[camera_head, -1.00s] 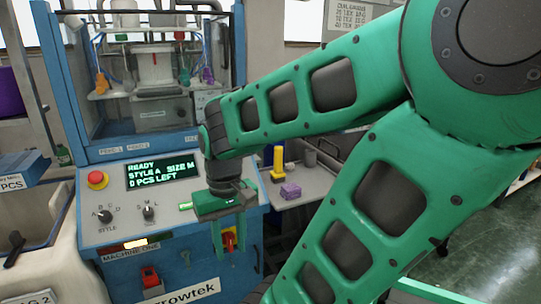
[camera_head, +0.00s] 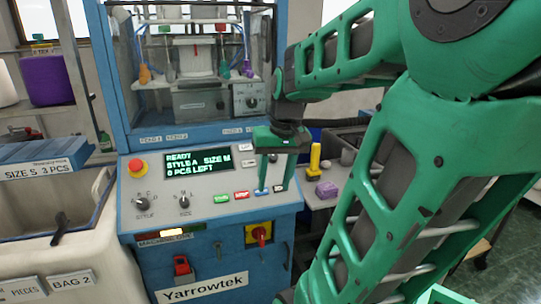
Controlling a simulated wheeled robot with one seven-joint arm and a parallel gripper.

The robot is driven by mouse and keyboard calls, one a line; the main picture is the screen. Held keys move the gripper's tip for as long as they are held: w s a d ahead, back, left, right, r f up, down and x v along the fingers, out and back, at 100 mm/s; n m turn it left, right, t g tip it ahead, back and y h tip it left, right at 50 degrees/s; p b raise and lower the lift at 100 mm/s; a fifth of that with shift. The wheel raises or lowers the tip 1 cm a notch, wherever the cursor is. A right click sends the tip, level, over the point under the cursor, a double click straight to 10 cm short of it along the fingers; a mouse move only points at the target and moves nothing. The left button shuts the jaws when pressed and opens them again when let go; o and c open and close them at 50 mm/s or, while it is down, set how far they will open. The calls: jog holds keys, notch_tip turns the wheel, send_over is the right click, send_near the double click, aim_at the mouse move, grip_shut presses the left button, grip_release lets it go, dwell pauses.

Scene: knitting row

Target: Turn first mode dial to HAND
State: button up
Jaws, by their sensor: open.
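A dark dial (camera_head: 251,102) sits on a pale plate at the right of the machine's upper opening; its lettering is too small to read, so I cannot confirm that it is the mode dial or where it points. The blue console (camera_head: 220,215) below has a STYLE dial (camera_head: 142,204) and a second small dial (camera_head: 184,202). My green gripper (camera_head: 273,188) points down in front of the console's right end, with its fingers apart and empty. It is below and right of the dark dial, apart from it.
A red emergency button (camera_head: 137,166), a lit display (camera_head: 199,160) and a red rotary switch (camera_head: 261,235) are on the machine. A bin (camera_head: 60,230) flanks the machine at left.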

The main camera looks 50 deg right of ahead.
jog(key=t+h, duration=0.1)
jog(key=t, duration=0.1)
send_near(274, 156)
jog(key=v, duration=0.2)
jog(key=shift+m, duration=0.3)
jog(key=x, duration=1)
jog(key=shift+w+f, duration=0.15)
jog(key=shift+f, duration=0.05)
